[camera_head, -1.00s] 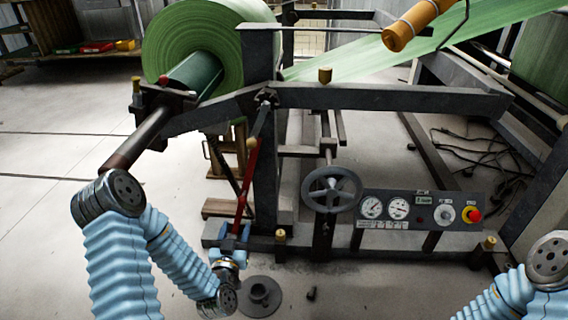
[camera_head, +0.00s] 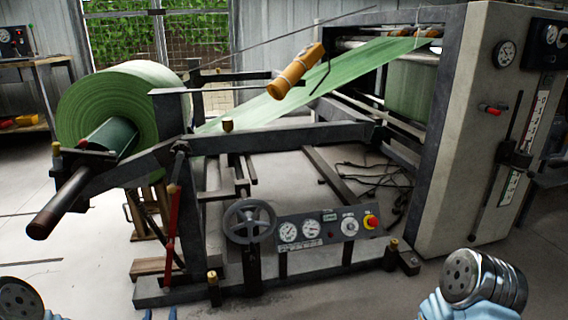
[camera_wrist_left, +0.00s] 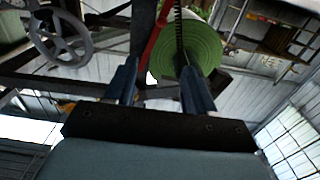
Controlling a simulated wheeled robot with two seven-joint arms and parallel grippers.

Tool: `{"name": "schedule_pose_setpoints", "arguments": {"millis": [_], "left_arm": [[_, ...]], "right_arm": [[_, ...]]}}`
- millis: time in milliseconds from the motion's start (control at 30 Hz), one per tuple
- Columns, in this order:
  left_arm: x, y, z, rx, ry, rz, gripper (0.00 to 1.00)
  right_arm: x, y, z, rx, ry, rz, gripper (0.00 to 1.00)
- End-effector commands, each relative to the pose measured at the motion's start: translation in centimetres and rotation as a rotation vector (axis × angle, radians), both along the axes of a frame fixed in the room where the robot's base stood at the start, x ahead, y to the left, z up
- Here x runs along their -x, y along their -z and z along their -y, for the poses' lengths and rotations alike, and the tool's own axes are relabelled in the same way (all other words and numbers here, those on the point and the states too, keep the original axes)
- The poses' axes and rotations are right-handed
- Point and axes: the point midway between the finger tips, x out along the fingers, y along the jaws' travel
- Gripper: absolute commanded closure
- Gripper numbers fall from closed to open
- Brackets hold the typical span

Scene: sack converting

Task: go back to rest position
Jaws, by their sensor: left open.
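My left gripper (camera_head: 160,314) shows only as two blue fingertips at the bottom edge of the head view, below the foot of the machine. In the left wrist view its two blue fingers (camera_wrist_left: 158,78) stand apart with nothing between them. Beyond them are the red lever (camera_wrist_left: 154,38) and the green roll (camera_wrist_left: 200,48). In the head view the red lever (camera_head: 172,222) stands on the unwind frame, above and apart from the fingertips. My right gripper is out of view; only part of my right arm shows at the lower right.
The unwind frame (camera_head: 290,136) carries the green roll (camera_head: 115,100), with a dark shaft end (camera_head: 60,205) jutting left. The handwheel (camera_head: 249,222) and gauge panel (camera_head: 325,228) face me. A tall grey machine cabinet (camera_head: 455,130) stands right. Bare floor lies in front.

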Motion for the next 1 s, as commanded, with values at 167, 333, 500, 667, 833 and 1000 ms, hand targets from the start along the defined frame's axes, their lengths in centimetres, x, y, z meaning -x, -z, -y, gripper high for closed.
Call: {"name": "schedule_pose_setpoints", "arguments": {"millis": [167,333,500,667,833,1000], "left_arm": [[-0.3,1.7,1.6,0.043,0.054,-0.075,0.46],[-0.2,4.0,3.6,0.101,0.117,-0.178,0.46],[0.4,7.4,6.6,0.184,0.200,-0.336,0.46],[2.5,11.5,10.4,0.292,0.285,-0.562,0.46],[7.0,15.9,14.4,0.418,0.348,-0.872,0.46],[13.8,19.1,17.6,0.539,0.347,-1.243,0.46]], "right_arm": [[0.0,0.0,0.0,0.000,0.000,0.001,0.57],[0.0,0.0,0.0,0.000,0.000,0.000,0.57],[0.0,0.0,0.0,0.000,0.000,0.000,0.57],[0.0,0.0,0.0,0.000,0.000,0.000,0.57],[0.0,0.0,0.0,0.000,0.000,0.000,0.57],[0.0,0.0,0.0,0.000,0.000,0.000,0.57]]}}
